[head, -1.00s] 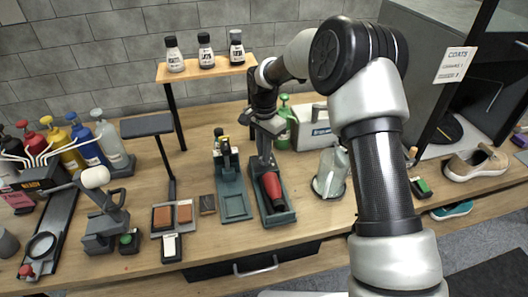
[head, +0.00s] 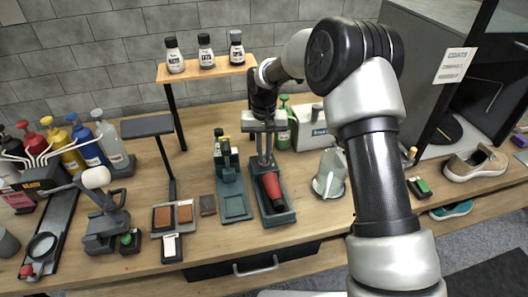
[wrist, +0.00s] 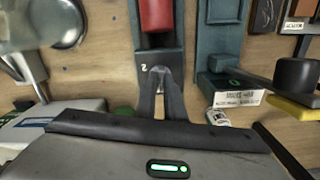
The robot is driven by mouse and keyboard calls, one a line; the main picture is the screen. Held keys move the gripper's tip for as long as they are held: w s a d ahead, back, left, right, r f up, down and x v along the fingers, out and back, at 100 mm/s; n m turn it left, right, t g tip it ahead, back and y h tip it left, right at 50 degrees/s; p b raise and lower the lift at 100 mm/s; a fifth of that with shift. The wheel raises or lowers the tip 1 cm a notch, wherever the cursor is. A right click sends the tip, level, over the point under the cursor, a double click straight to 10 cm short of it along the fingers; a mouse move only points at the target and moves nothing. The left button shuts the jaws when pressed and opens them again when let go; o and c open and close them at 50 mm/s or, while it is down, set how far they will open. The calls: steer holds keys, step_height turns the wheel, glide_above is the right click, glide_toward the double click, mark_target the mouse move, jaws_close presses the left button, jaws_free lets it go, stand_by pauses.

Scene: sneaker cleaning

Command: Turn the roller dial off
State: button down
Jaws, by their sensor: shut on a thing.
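The red roller (head: 272,186) lies in a dark green-grey stand (head: 281,219) at the middle of the bench. The roller (wrist: 156,14) and the stand (wrist: 143,48) also show at the top of the wrist view. My gripper (head: 265,162) points down at the stand's far end, behind the roller. In the wrist view its fingers (wrist: 161,74) are close together at the end of the stand. A small pale mark like a "2" (wrist: 143,68) shows beside them. The fingers are shut on the dial, which is mostly hidden between the tips.
Another green-grey stand (head: 236,207) with an upright part is close on the left. A clear container (head: 330,178) stands on the right. A green bottle (head: 283,120) and a pale case (head: 311,128) are behind. A shelf with several small bottles (head: 205,51) stands at the back.

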mark_target(264, 156)
steer(key=shift+n, duration=1.1)
steer(key=c, duration=1.8)
jaws_free()
steer(key=shift+c, duration=0.2)
steer(key=shift+r, duration=0.15)
step_height(264, 156, up, 17)
steer(key=p, duration=0.1)
steer(key=shift+r, duration=0.15)
